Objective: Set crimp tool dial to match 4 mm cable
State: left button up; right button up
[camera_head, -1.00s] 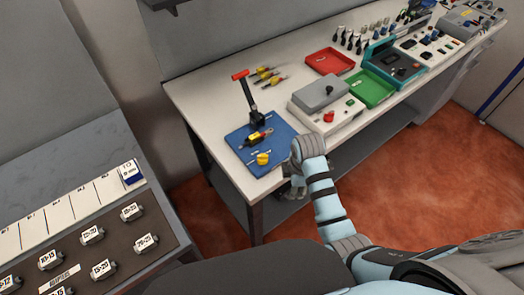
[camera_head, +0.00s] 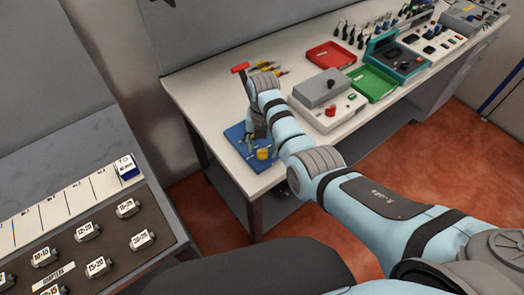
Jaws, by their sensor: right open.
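A blue mat (camera_head: 235,134) lies on the near left end of the workbench. A black lever tool stands on it; its red handle (camera_head: 240,68) shows above my right arm, while most of its body is hidden. A small yellow knob-like part (camera_head: 263,153) sits near the mat's front edge; I cannot read any dial setting. My right gripper (camera_head: 254,138) points down over the mat, just behind the yellow part, open and partly hidden by its own arm. Whether it touches anything is unclear. My left gripper is not in view.
A grey box with a red button (camera_head: 331,111) stands right of my arm. Red (camera_head: 330,56) and green (camera_head: 373,84) trays lie beyond it. Yellow-handled tools lie behind the arm. A rack of labelled adapters (camera_head: 87,231) is at lower left.

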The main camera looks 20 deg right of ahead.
notch_tip(320, 180, down, 2)
jog(key=shift+f, duration=0.1)
jog(key=shift+c, duration=0.4)
jog(key=c, duration=1)
jog(key=shift+a, duration=0.15)
grip_shut()
jog(key=shift+c, duration=0.3)
grip_release()
